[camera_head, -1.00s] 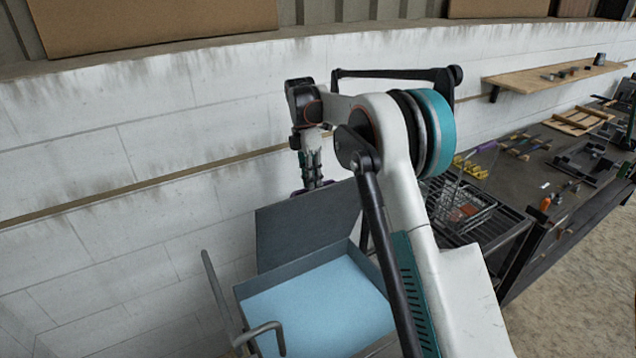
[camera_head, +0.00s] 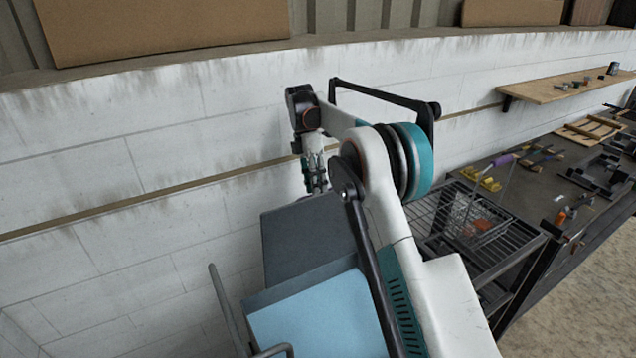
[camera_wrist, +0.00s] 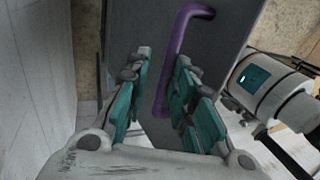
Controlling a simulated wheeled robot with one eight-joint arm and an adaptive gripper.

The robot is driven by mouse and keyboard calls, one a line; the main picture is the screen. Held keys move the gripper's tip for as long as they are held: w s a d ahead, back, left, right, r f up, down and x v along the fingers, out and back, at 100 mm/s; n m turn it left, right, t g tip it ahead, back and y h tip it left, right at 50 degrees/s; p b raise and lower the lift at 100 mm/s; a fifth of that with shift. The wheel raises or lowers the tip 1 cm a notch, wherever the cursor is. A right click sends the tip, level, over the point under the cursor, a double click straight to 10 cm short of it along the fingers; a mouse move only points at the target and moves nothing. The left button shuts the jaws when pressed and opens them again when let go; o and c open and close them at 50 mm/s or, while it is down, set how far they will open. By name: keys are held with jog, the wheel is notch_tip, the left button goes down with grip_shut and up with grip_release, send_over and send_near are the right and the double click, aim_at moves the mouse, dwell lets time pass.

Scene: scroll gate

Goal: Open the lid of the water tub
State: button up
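The water tub (camera_head: 268,297) stands low in the middle of the head view, with light blue water (camera_head: 318,322) inside. Its grey lid (camera_head: 310,238) is raised and tilted up at the wall side, leaving the water exposed. A purple handle (camera_wrist: 178,45) sits on the lid's grey face (camera_wrist: 232,25) in the wrist view. My gripper (camera_head: 316,178) is just above the lid's upper edge in the head view. In the wrist view my gripper (camera_wrist: 163,62) has its teal fingers apart. The handle's lower part shows between them, closer to the right finger. Contact is unclear.
A white block wall (camera_head: 100,190) runs close behind the tub and my gripper. A bent grey rail (camera_head: 227,308) stands at the tub's left. Right of my arm are a wire basket (camera_head: 478,220) on a dark rack (camera_head: 505,262), a workbench with tools, and a wooden shelf (camera_head: 565,85).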

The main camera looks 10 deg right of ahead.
jog(key=shift+o, duration=0.8)
jog(key=shift+w+a+f, duration=0.2)
jog(key=shift+w+f, duration=0.05)
jog(key=shift+f, duration=0.3)
jog(key=shift+w+a+f, duration=0.2)
jog(key=shift+f, duration=0.3)
jog(key=v, duration=0.7)
jog(key=shift+w+r, duration=0.2)
jog(key=shift+r, duration=0.2)
